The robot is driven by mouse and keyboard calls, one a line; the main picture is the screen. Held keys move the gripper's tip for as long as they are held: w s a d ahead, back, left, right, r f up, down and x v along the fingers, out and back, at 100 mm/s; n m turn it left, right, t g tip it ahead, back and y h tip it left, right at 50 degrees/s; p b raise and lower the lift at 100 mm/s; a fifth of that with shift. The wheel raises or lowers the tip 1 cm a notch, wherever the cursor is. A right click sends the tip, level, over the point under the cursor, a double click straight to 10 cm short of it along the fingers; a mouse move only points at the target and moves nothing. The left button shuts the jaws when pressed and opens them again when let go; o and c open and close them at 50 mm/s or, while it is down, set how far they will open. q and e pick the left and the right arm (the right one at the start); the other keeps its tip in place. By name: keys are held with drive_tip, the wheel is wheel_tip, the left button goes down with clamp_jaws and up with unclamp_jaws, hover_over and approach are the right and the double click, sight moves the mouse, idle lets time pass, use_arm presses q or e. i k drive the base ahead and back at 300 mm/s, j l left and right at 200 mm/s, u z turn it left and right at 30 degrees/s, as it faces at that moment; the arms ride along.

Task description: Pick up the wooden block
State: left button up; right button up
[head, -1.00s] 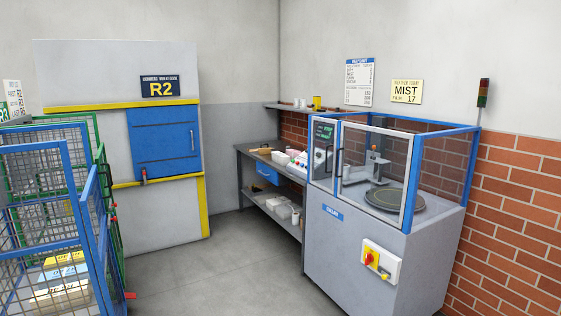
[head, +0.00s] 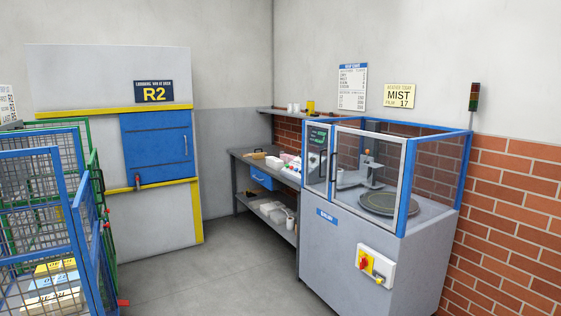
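A small tan, wood-coloured piece (head: 258,155) lies on the top of the grey workbench (head: 243,155) against the back wall. It may be the wooden block, but it is too small and far to tell for sure. Neither of my grippers shows in the head view, so I cannot see their state.
White tubs and small items stand on the bench; a blue drawer (head: 262,178) hangs below. A grey machine (head: 345,255) with a blue-framed guard stands right of it. Blue and green mesh cages (head: 68,190) stand left. The grey floor (head: 215,270) between is clear.

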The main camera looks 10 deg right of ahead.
sight(261, 155)
drive_tip(key=i, duration=4)
drive_tip(key=i+z, duration=0.1)
drive_tip(key=i, duration=0.35)
drive_tip(key=i+j+z, duration=0.1)
drive_tip(key=i, duration=0.35)
drive_tip(key=i+j+z, duration=0.1)
drive_tip(key=i, duration=0.35)
drive_tip(key=i+j+z, duration=0.1)
drive_tip(key=i+j, duration=0.2)
drive_tip(key=i, duration=0.1)
